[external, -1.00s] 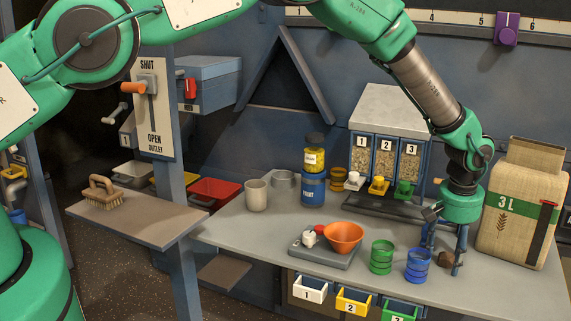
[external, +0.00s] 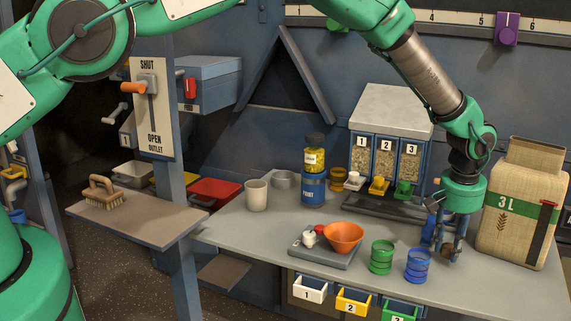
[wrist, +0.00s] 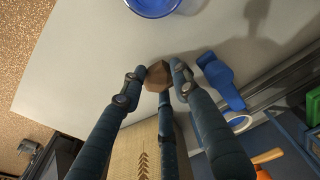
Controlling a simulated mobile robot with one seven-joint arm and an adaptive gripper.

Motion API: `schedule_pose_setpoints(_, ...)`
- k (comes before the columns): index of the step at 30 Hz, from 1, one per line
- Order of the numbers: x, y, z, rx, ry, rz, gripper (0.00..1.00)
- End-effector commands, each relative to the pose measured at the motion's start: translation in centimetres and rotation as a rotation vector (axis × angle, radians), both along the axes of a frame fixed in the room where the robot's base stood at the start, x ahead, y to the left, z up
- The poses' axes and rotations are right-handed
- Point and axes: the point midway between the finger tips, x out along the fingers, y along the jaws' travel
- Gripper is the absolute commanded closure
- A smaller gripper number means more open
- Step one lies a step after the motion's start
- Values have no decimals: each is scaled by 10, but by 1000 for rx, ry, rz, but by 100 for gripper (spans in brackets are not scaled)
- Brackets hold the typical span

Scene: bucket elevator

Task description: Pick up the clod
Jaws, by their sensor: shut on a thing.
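The clod (wrist: 158,75) is a small brown, angular lump. I cannot tell whether the clod touches the table.
A blue ringed cup (external: 417,266) and a green one (external: 381,257) stand left of my gripper. A tall 3L sack (external: 520,215) stands close on the right. A blue object (wrist: 222,80) lies beside the fingers. An orange bowl (external: 343,236) sits further left.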

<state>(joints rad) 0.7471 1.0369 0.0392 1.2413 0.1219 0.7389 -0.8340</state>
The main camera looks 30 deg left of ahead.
Motion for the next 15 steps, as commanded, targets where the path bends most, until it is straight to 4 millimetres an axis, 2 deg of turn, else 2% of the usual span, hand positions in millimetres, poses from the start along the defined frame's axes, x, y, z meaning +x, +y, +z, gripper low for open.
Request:
schedule_pose_setpoints(9, 0, 0, 51, -1, -1, 0, 96)
schedule_pose_setpoints(15, 0, 0, 70, 0, -1, 0, 96)
